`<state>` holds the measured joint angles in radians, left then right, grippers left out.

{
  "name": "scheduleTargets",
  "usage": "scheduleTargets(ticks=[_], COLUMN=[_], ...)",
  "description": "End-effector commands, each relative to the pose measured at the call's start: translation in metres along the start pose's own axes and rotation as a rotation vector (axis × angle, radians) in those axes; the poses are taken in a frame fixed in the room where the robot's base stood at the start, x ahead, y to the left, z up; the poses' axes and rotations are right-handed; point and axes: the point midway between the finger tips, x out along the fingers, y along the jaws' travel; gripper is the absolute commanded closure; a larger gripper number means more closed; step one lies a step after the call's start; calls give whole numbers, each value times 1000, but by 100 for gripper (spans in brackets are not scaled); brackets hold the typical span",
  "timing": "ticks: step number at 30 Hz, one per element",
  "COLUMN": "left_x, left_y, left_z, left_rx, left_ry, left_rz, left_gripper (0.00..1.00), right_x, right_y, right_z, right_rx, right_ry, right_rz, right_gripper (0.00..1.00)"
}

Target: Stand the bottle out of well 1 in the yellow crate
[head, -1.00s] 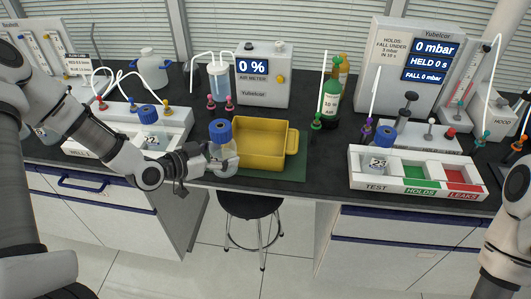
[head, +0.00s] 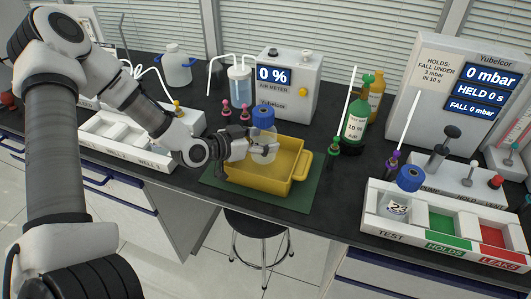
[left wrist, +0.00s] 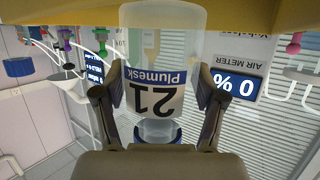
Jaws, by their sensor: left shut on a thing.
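My left gripper (head: 262,153) is shut on a clear bottle (head: 262,141) with a blue cap. The bottle is upright over the yellow crate (head: 299,172). Its lower part overlaps the crate's interior in the head view, and I cannot tell whether its base touches the floor. In the left wrist view, upside down, the bottle (left wrist: 160,45) sits between both fingers with its label "Plumesk 21" showing, and the yellow crate (left wrist: 255,15) is beside its base. The white well tray (head: 101,127) at the left is partly hidden by my left arm. My right gripper is out of view.
The crate stands on a green mat (head: 309,194) at the bench's front edge. The air meter (head: 292,85) is behind it, and a green bottle (head: 357,125) stands to its right. Another blue-capped bottle (head: 403,190) stands in the TEST section of the white tray (head: 371,219).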

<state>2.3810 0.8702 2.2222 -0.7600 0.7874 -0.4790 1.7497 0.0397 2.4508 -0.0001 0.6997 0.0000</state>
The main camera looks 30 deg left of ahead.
Motion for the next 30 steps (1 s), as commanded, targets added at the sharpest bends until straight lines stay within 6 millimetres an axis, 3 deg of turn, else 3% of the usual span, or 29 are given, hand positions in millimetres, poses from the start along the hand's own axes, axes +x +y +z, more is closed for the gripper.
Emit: scheduleTargets(ticks=[6, 17, 18, 20, 30], left_x=[13, 15, 14, 14, 14], left_y=[0, 0, 0, 0, 0], left_z=[36, 40, 40, 39, 38], left_rx=[1, 0, 0, 0, 0], left_ry=[-2, 2, 0, 0, 0], left_rz=[1, 1, 1, 1, 1], left_gripper=[82, 82, 23, 5, 5], right_x=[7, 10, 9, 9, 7], right_y=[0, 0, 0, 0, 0], right_z=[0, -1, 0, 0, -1], right_rx=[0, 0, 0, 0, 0], right_ry=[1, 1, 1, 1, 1], right_rz=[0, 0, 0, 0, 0], right_gripper=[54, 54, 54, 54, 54])
